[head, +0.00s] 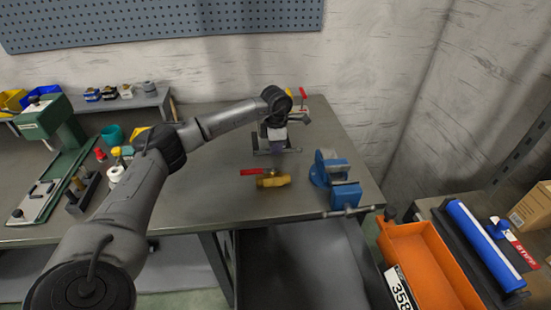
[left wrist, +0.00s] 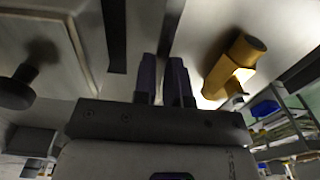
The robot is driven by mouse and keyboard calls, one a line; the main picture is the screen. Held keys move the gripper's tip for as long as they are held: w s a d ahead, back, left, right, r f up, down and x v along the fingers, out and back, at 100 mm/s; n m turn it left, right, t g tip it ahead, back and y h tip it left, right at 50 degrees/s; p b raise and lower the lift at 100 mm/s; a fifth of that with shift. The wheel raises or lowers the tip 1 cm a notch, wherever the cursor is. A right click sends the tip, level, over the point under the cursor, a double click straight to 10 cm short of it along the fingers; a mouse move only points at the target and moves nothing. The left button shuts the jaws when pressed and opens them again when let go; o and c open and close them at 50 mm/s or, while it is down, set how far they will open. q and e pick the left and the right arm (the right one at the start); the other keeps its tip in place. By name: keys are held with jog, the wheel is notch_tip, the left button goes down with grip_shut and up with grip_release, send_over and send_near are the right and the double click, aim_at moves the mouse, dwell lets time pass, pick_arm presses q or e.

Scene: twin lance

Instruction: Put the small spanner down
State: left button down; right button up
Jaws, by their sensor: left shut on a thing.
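My left gripper (head: 276,146) is low over the back middle of the workbench (head: 225,195), at the end of my left arm. In the left wrist view its two fingers (left wrist: 165,82) are close together and shut on a narrow dark grey bar (left wrist: 164,28), which I take to be the small spanner. The bar runs out beyond the fingertips. In the head view, grey metal shows around the fingertips, but the spanner's outline is too small to make out. I cannot tell whether it touches the bench. My right gripper is not in view.
A brass valve with a red handle (head: 272,181) lies in front of the gripper. A blue vise (head: 334,178) stands to its right. A green press (head: 52,125) is at the left. An orange bin (head: 430,265) is at lower right. The bench's front middle is clear.

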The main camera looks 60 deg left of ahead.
aim_at(275, 162)
pick_arm(q)
jog(key=shift+f+b, duration=0.85)
jog(key=shift+f, duration=1.25)
jog(key=c, duration=1.2)
grip_release()
jog(key=shift+f, duration=0.1)
jog(key=shift+o, duration=0.2)
notch_tip(275, 162, up, 11)
jog(key=p, duration=0.4)
jog(key=shift+f, duration=0.2)
jog(key=shift+r, duration=0.9)
